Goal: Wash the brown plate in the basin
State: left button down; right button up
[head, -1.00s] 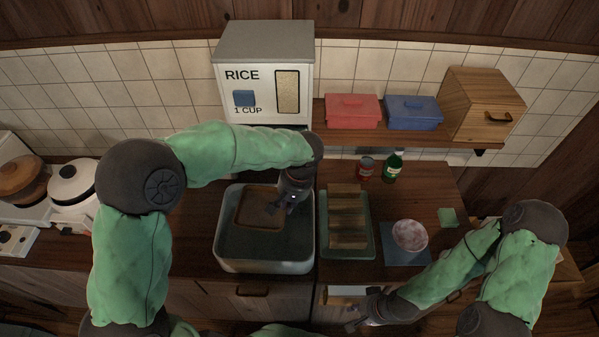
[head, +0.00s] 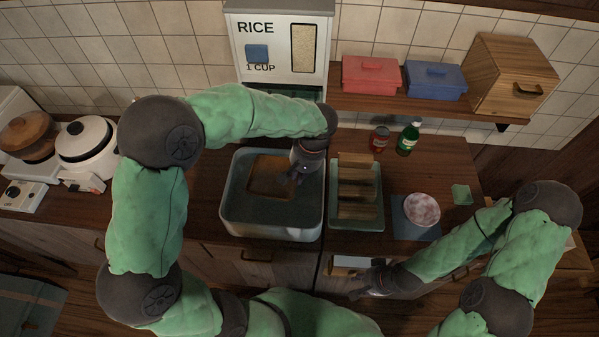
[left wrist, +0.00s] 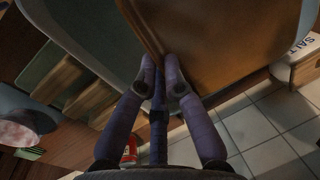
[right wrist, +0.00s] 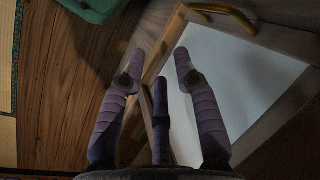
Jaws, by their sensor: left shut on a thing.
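The square brown plate (head: 268,177) is inside the grey basin (head: 228,215), toward its back. My left gripper (head: 297,178) reaches into the basin from above and grips the plate's right edge. In the left wrist view the gripper (left wrist: 160,70) is shut on the rim of the plate (left wrist: 225,40). Whether the plate touches the basin floor is unclear. My right gripper (head: 362,290) is low in front of the counter by an open drawer (head: 345,264). In the right wrist view the gripper (right wrist: 158,70) has its fingers apart, with the drawer's wooden edge (right wrist: 160,62) near them.
Right of the basin stands a rack (head: 372,222) with wooden slats. A pinkish bowl (head: 422,209) sits on a blue mat (head: 402,230). A red can (head: 380,139) and green bottle (head: 408,139) stand behind. A rice dispenser (head: 270,85) rises behind the basin.

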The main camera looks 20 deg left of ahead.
pick_arm(q)
jog(key=shift+f+b, duration=3.95)
jog(key=shift+f, duration=1.7)
jog(key=shift+w+d, duration=0.15)
jog(key=shift+d, duration=0.45)
jog(key=shift+w+d, duration=0.15)
jog(key=shift+d, duration=0.45)
jog(key=shift+s+a, duration=0.2)
jog(key=shift+a, duration=0.6)
jog(key=shift+s+a, duration=0.2)
jog(key=shift+a, duration=0.6)
jog(key=shift+s+a, duration=0.2)
jog(key=shift+a, duration=0.6)
jog(key=shift+d, duration=0.15)
jog(key=shift+w+d, duration=0.2)
jog(key=shift+d, duration=0.55)
jog(key=shift+w+d, duration=0.25)
jog(key=shift+d, duration=0.55)
jog(key=shift+w+d, duration=0.2)
jog(key=shift+d, duration=0.55)
